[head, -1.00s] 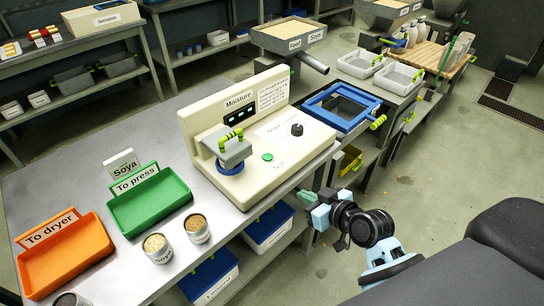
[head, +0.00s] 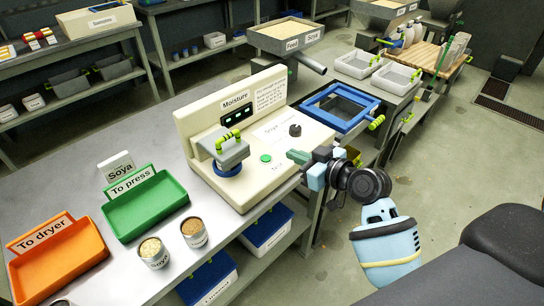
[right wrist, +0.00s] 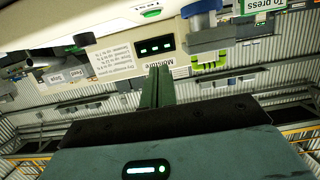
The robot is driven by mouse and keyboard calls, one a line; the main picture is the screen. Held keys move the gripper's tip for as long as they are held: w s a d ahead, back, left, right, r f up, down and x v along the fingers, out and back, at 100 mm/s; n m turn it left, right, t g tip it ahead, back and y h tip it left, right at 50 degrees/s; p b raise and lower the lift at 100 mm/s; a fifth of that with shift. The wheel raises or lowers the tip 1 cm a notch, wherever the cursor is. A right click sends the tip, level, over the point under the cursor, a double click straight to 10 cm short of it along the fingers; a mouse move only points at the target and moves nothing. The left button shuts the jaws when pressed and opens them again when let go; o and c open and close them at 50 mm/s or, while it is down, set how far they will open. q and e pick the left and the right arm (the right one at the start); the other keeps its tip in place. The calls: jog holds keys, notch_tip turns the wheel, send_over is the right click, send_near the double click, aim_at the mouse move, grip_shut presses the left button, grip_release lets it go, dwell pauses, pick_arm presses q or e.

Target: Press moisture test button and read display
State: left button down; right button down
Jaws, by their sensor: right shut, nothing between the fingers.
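The cream moisture meter (head: 225,187) stands on the metal bench, with a blue cup under its grey clamp (head: 230,150). Its dark display (head: 239,115) shows small green marks, too small to read; the display also shows in the right wrist view (right wrist: 155,46). The round green test button (head: 265,158) is on the meter's sloped front and shows at the top of the right wrist view (right wrist: 151,13). My right gripper (head: 291,156) is shut and empty, its green fingers just right of the button and apart from it in the picture. My left gripper is out of view.
A black knob (head: 295,130) sits behind the button. A blue-framed sieve (head: 343,108) lies to the right.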

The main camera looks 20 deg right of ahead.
send_over(272, 164)
notch_tip(272, 164, down, 2)
jog(key=shift+s, duration=0.1)
notch_tip(272, 164, down, 3)
jog(key=shift+f, duration=0.5)
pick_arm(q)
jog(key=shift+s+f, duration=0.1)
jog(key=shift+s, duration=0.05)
